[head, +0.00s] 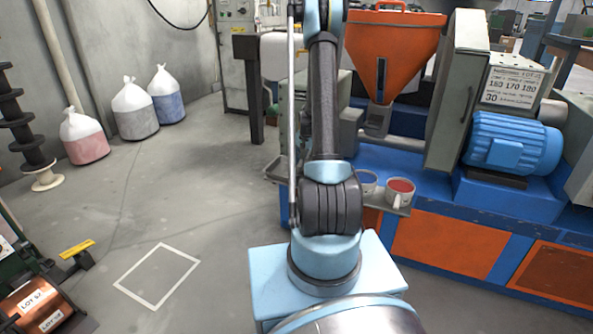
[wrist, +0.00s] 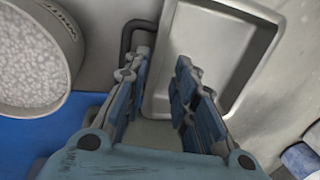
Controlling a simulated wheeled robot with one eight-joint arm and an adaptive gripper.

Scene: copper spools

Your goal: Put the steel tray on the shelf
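The steel tray (wrist: 256,88) is a shallow grey rectangular pan with a raised rim, on the right of the wrist view. A dark bent handle (wrist: 126,40) shows at its left side. My gripper (wrist: 160,75) is open, its two blue-padded fingers apart on either side of the tray's near left edge. I cannot tell whether a finger touches it. In the head view my arm hides the gripper and tray. A narrow grey ledge (head: 275,172) shows beside the arm; I cannot tell whether it is the shelf.
A round container of white pellets (wrist: 28,60) stands left of my fingers. A mug with red contents (head: 400,190) and one with blue contents (head: 367,181) stand by the blue-orange machine (head: 440,240). Pellet bags (head: 135,110) stand by the wall. The left floor is mostly clear.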

